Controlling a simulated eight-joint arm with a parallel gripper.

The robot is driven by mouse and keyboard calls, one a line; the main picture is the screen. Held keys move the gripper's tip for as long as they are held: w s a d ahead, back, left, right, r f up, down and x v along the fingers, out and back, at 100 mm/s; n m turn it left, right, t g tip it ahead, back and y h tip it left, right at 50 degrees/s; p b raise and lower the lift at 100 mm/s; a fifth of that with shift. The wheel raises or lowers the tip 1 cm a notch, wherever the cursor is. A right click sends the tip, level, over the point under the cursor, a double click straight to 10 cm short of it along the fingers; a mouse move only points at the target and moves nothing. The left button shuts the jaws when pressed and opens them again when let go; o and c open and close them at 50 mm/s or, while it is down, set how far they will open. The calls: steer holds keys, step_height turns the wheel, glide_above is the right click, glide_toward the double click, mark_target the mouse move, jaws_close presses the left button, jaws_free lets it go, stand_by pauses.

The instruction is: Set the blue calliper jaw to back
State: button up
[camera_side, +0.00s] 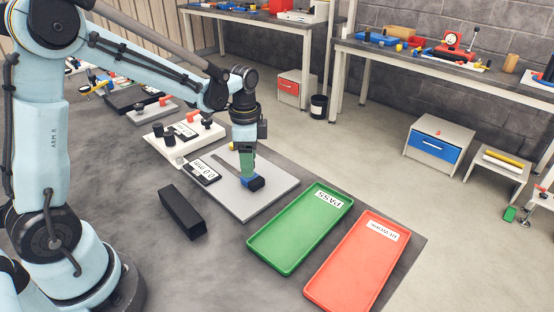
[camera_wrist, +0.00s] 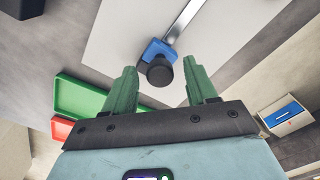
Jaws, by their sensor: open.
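The blue calliper jaw (camera_side: 256,184) sits on a metal bar over a light grey plate (camera_side: 262,208) in the side view. In the wrist view the blue jaw (camera_wrist: 156,49) carries a black round knob (camera_wrist: 160,71), and the steel bar (camera_wrist: 182,20) runs up and right from it. My gripper (camera_side: 247,168) is just above the jaw; its green fingers partly hide the jaw's surroundings. In the wrist view my gripper (camera_wrist: 162,82) is open, with the knob showing between the two fingers. I cannot tell whether a finger touches it. A display reading 0.0 mm (camera_side: 203,171) lies left of the bar.
A green PASS tray (camera_side: 262,243) and a red tray (camera_side: 318,287) lie to the right of the plate. A black block (camera_side: 182,211) lies to the left. A white device (camera_side: 168,151) with knobs stands behind.

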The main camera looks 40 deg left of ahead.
jaws_close()
glide_above(225, 164)
stand_by(0.5)
jaws_free()
steer(key=shift+r, duration=0.1)
step_height(225, 164, up, 12)
stand_by(0.7)
steer(key=shift+d, duration=0.15)
